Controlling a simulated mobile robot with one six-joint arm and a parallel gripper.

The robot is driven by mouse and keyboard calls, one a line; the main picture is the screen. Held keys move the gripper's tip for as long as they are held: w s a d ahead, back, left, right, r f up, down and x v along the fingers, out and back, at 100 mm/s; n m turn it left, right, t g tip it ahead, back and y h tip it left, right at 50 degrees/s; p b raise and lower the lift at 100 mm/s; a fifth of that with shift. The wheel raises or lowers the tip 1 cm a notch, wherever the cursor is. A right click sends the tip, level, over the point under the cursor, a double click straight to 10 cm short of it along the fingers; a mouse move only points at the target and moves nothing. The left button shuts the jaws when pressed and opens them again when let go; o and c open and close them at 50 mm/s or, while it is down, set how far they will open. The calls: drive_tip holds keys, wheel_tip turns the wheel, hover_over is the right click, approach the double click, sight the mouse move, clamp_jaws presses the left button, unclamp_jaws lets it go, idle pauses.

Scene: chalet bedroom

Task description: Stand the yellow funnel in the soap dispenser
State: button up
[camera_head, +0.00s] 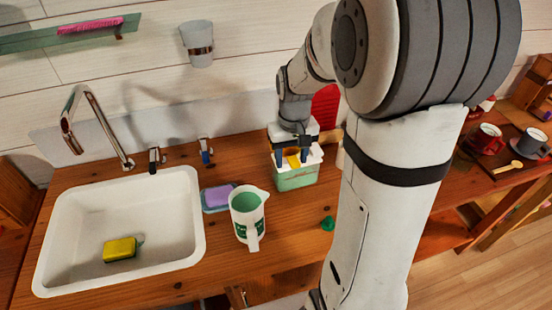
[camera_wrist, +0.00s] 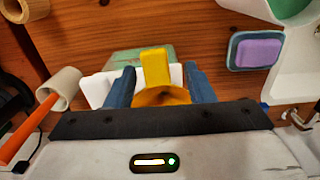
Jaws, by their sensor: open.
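The yellow funnel (camera_wrist: 162,97) shows in the wrist view as an orange-yellow rounded body with a bright yellow upright tab. It also shows as a small yellow patch in the head view (camera_head: 293,161). It is over a pale green container with a white top (camera_head: 296,180), which looks like the soap dispenser; it also shows in the wrist view (camera_wrist: 124,58). My gripper (camera_head: 291,162) is open, with one blue finger on each side of the yellow tab. Whether the funnel's spout is inside the opening is hidden.
A white jug with green inside (camera_head: 249,214) stands left of the container. A purple sponge on a blue dish (camera_head: 218,196) is by the sink (camera_head: 130,215). A small green piece (camera_head: 328,223) lies near the front.

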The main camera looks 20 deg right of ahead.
wheel_tip(320, 180, up, 8)
drive_tip(key=shift+f, duration=0.1)
idle(0.5)
idle(0.4)
drive_tip(key=s+a+t, duration=0.3)
drive_tip(key=s+a, duration=0.1)
drive_tip(key=s, duration=1)
drive_tip(key=shift+s, duration=0.2)
drive_tip(key=shift+f, duration=0.1)
drive_tip(key=shift+c, duration=0.6)
